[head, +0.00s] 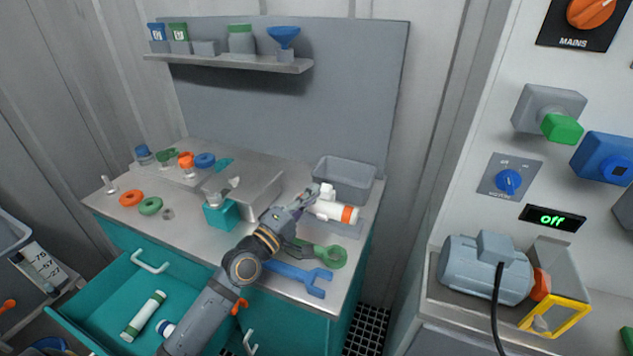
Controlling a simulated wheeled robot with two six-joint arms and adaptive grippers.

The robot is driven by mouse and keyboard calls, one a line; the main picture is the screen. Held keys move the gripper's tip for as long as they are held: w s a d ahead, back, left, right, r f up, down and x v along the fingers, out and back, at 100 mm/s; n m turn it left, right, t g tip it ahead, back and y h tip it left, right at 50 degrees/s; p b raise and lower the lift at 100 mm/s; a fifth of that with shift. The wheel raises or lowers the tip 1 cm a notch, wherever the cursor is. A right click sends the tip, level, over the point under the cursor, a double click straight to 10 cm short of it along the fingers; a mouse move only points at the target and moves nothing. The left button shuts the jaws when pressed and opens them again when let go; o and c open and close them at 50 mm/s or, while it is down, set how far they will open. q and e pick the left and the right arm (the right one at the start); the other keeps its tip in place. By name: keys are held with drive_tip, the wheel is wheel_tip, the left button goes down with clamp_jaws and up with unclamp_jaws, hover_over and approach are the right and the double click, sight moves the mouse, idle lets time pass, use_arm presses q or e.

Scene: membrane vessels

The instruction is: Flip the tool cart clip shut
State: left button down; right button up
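The tool cart has a grey top (190,224) and teal sides, with a teal drawer (118,291) pulled open at the front. A white cylinder with an orange band (335,211) lies on a grey holder at the right end of the top. A small white upright piece (327,191) stands at the cylinder; it may be the clip, but its position is too small to tell. My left gripper (308,197) is at the cylinder's left end, by this piece. Its fingers are small and overlap the cylinder, so I cannot tell whether they touch or grip. My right gripper is not in view.
A grey bin (344,180) stands behind the cylinder. A blue wrench (298,278) and a green tool (329,256) lie near the front edge. A teal block (220,214) and several rings and caps lie left. A white-green cylinder (143,316) lies in the drawer.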

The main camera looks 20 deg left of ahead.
use_arm(q)
wheel_tip(320, 180, up, 10)
idle(0.7)
